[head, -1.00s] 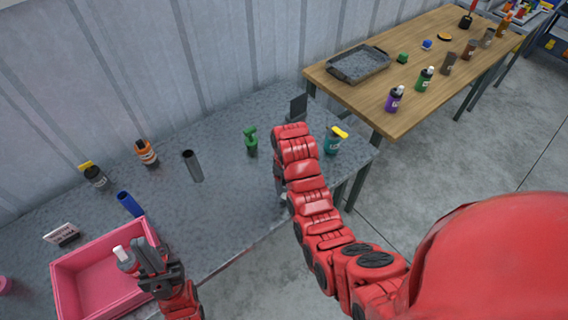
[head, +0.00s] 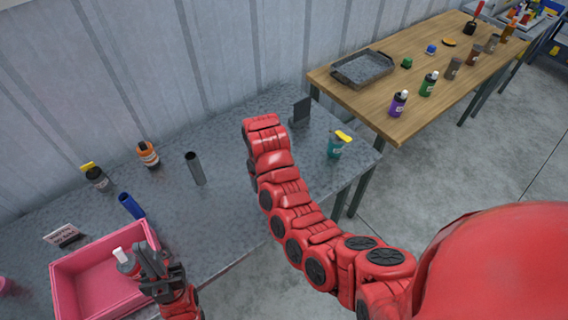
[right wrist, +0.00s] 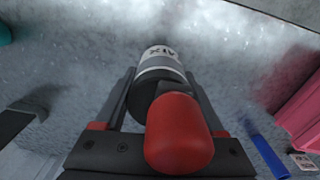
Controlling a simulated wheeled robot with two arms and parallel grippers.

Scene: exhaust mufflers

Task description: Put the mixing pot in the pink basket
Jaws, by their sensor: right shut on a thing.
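In the head view my right arm hides this gripper and the pot. The pink basket (head: 88,262) stands at the lower left of the grey table; its edge shows at the right of the right wrist view (right wrist: 300,112). My left gripper (head: 160,268) is at the basket's right side, beside a white-capped bottle (head: 127,263); its jaw gap is unclear.
A teal bottle (head: 336,147) is at the table's right end. A small sign (head: 66,236) stands behind the basket.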

